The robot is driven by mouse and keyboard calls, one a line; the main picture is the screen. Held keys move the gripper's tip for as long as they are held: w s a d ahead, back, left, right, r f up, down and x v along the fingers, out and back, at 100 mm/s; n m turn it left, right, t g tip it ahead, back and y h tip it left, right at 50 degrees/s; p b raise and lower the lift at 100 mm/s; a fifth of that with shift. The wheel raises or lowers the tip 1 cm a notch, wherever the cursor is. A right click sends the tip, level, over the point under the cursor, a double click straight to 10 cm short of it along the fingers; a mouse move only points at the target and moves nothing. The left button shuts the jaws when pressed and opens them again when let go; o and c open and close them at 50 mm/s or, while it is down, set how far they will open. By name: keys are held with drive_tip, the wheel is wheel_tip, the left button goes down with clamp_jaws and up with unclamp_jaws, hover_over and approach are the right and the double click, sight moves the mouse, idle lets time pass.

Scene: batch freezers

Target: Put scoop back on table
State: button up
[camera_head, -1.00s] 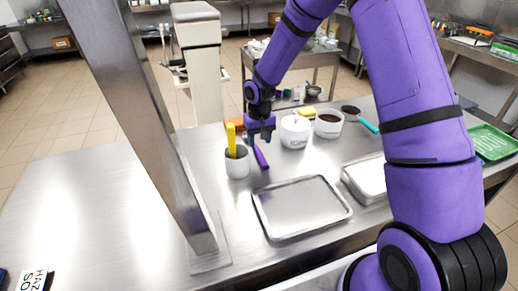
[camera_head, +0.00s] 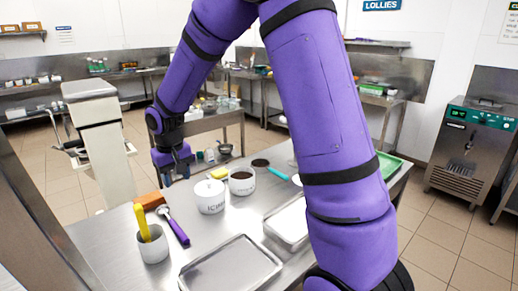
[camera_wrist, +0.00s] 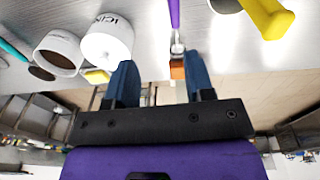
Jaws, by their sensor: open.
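A scoop with a purple handle (camera_head: 178,230) and a metal head (camera_head: 163,211) lies on the steel table (camera_head: 225,220), between the utensil pot and the white lidded pot. Its purple handle (camera_wrist: 174,14) also shows at the top of the wrist view. My gripper (camera_head: 175,176) is raised above the table's back edge, behind the scoop and apart from it. In the wrist view its two blue fingers (camera_wrist: 161,88) are spread with nothing between them.
A white pot with a yellow-handled tool (camera_head: 153,246) stands left of the scoop, a brown block (camera_head: 149,200) behind it. To the right are a white lidded pot (camera_head: 210,197), a dark-filled bowl (camera_head: 241,182) and a teal-handled scoop (camera_head: 277,172). A metal tray (camera_head: 232,266) lies in front.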

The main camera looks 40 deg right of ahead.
drive_tip(key=s+d+r+t, duration=0.2)
drive_tip(key=s+d+r, duration=0.1)
drive_tip(key=s+r, duration=1.2)
drive_tip(key=s+d+r+t, duration=0.1)
drive_tip(key=s+r+t, duration=0.1)
drive_tip(key=s, duration=1.4)
drive_tip(key=shift+s+d+r, duration=0.2)
drive_tip(key=shift+d+r, duration=0.2)
drive_tip(key=shift+r, duration=0.3)
